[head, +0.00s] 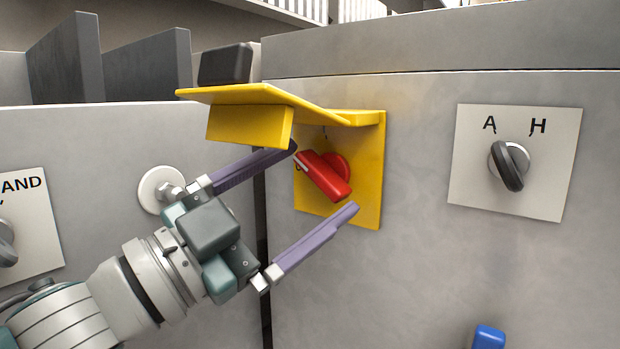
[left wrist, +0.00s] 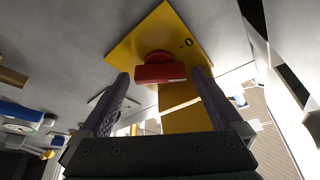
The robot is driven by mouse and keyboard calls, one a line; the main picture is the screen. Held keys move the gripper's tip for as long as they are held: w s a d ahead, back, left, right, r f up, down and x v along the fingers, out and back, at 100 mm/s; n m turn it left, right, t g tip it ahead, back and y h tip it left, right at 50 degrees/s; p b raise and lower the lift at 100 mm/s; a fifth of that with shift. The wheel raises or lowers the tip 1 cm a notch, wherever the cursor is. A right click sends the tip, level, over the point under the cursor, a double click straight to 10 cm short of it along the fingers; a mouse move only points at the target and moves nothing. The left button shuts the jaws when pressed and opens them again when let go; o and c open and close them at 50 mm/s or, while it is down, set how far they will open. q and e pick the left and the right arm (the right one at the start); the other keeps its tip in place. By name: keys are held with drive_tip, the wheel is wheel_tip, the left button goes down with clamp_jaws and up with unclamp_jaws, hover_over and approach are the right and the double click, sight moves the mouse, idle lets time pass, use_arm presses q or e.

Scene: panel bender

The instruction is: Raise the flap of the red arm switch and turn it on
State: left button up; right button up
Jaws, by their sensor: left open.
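The red arm switch (head: 326,176) is a red rotary handle on a yellow backplate (head: 368,190) in the middle of the head view. Its handle is tilted, running from upper left to lower right. The yellow flap (head: 262,97) is raised and sticks out above the switch. My left gripper (head: 325,178) is open, its two purple fingers on either side of the red handle. In the left wrist view the red handle (left wrist: 160,73) sits between and beyond the open fingertips (left wrist: 160,72). I cannot tell whether a finger touches it. My right gripper is not in view.
A white plate with an A/H selector knob (head: 509,165) is on the panel at the right. A blue part (head: 489,337) shows at the bottom right. A round white fitting (head: 161,189) is behind my left gripper. Another labelled plate (head: 32,225) is at the left edge.

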use_arm(q)
drive_tip(key=p+v, duration=0.1)
drive_tip(key=v, duration=0.8)
drive_tip(key=shift+p, duration=0.3)
